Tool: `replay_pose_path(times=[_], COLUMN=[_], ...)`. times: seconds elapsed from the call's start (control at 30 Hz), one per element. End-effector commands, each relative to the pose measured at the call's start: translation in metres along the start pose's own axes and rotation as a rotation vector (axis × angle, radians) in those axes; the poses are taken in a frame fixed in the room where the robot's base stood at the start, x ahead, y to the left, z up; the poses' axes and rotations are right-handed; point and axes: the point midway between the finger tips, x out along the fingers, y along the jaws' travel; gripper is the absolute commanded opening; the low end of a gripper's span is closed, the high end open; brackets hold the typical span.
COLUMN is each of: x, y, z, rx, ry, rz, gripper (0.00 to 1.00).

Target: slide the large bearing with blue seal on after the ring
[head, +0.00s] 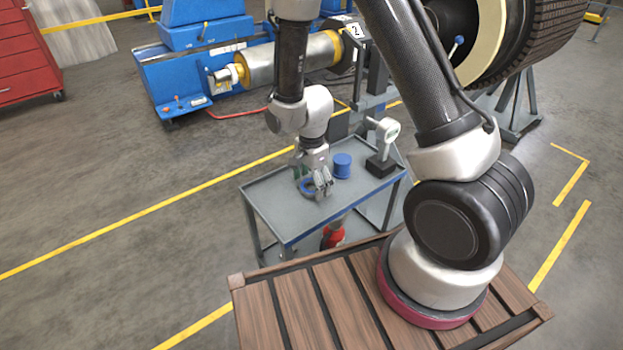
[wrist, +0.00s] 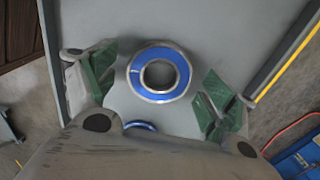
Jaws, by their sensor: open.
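The large bearing with blue seal (wrist: 183,74) lies flat on the grey cart top, its open bore facing the wrist camera. In the head view the bearing (head: 305,188) is partly hidden behind my gripper (head: 319,188). In the wrist view my gripper (wrist: 160,78) is open, with green-padded fingers on either side of the bearing and visible gaps to it. A second blue round part (wrist: 140,126) shows below the bearing, mostly hidden by my gripper body. A shaft end with a yellow part (head: 228,75) sticks out left of a metal rotor; I cannot make out the ring.
The cart (head: 270,222) also carries a blue cylinder (head: 342,166) and a grey device on a black base (head: 383,155), close right of my gripper. A blue machine (head: 175,85) stands behind. Floor left of the cart is clear.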

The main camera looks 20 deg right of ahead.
Motion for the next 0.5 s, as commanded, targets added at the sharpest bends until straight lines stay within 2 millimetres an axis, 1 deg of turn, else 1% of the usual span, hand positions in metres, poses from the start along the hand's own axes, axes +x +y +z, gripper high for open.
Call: replay_pose_path(times=[0.1, 0.13, 0.27, 0.3, 0.37, 0.5], x=[-0.0001, -0.0002, -0.0002, -0.0002, -0.0002, -0.0005], y=[-0.0001, 0.0000, 0.0000, 0.0000, 0.0000, -0.0003], z=[0.0000, 0.0000, 0.0000, 0.0000, 0.0000, -0.0001], rx=[0.000, 0.000, 0.000, 0.000, 0.000, -0.002], ry=[0.000, 0.000, 0.000, 0.000, 0.000, 0.000], rz=[0.000, 0.000, 0.000, 0.000, 0.000, 0.000], gripper=[0.84, 0.82, 0.59, 0.51, 0.41, 0.41])
